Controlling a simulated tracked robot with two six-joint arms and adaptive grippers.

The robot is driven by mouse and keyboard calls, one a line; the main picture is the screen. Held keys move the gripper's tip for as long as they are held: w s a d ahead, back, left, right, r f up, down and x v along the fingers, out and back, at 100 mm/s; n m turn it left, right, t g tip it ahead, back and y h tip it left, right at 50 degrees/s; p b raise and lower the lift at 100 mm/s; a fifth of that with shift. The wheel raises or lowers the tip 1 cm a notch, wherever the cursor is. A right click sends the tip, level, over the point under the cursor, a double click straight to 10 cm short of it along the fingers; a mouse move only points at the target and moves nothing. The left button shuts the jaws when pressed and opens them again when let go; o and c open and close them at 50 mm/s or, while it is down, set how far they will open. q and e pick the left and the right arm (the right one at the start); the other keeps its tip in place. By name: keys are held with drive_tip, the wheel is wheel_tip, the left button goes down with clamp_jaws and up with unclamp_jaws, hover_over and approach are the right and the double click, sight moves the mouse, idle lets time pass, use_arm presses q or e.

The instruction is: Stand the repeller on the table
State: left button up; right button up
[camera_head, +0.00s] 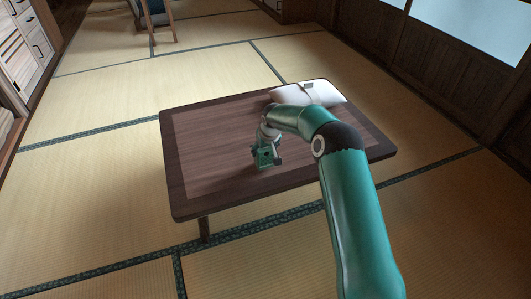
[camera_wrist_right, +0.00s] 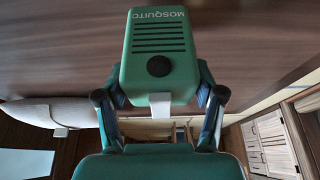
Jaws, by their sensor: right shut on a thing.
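The repeller is a green box with dark slots, a round black button and the word MOSQUITO; it fills the upper middle of the right wrist view (camera_wrist_right: 158,38). My right gripper (camera_wrist_right: 160,98) is shut on it, one finger on each side. A white part shows at the box's end nearer the gripper. In the head view the repeller (camera_head: 265,157) is small, over the front middle of the brown wooden table (camera_head: 210,150). The lettered end faces the table top; I cannot tell whether it touches. My left gripper is out of view.
A white cushion-like thing (camera_head: 325,93) lies on the table's back right, partly behind my right arm. The left half of the table top is clear. Tatami floor (camera_head: 110,180) surrounds the table, and a wooden chair-like thing (camera_head: 160,25) stands far behind.

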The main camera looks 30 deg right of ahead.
drive_tip(key=shift+f, duration=0.35)
drive_tip(key=shift+f, duration=0.15)
drive_tip(key=o, duration=1.2)
drive_tip(key=shift+o, duration=0.2)
